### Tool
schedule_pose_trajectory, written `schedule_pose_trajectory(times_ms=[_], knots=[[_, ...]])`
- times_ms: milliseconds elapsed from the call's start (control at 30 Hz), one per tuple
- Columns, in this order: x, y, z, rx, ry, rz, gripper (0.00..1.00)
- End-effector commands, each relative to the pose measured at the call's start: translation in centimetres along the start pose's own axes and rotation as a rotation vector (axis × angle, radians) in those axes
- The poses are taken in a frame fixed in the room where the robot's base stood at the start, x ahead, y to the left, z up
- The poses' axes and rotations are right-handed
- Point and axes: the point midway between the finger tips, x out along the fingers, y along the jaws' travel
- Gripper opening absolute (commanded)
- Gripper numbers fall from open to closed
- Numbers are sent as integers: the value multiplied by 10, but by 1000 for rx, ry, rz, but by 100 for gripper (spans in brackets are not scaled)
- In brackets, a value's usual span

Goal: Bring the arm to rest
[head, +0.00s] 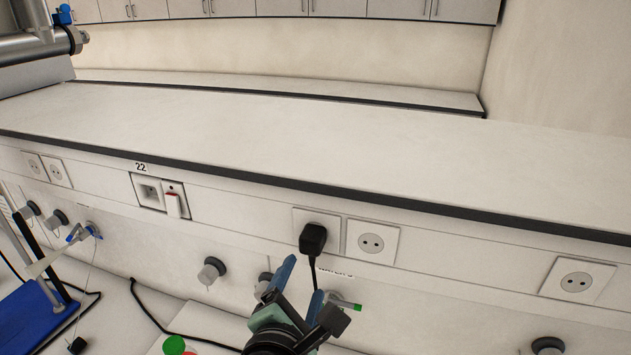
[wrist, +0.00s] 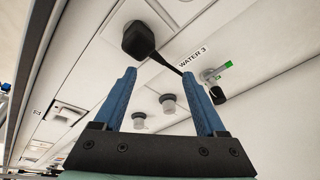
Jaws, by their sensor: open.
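My gripper (head: 302,282) shows at the bottom middle of the head view, its two blue fingers apart and pointing up toward the shelf front. In the wrist view the fingers of my gripper (wrist: 162,98) stand open with nothing between them. A black plug (head: 313,238) sits in a wall socket just above the fingertips in the head view. It also shows in the wrist view (wrist: 138,40), above the left finger. I cannot tell whether the fingers touch it.
Sockets (head: 371,241), a red switch (head: 173,204) and grey knobs (head: 212,270) line the wall below. A blue stand (head: 32,315) is at left. Red and green caps (head: 174,345) sit at the bottom.

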Motion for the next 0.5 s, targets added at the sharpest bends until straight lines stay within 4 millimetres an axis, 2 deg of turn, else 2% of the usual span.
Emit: schedule_pose_trajectory(times_ms=[100,267,367,500], knots=[[-6,37,31,298,-40,138,73],[-28,86,76,704,-36,341,73],[-49,115,105,971,9,488,73],[-91,152,146,1342,138,711,73]])
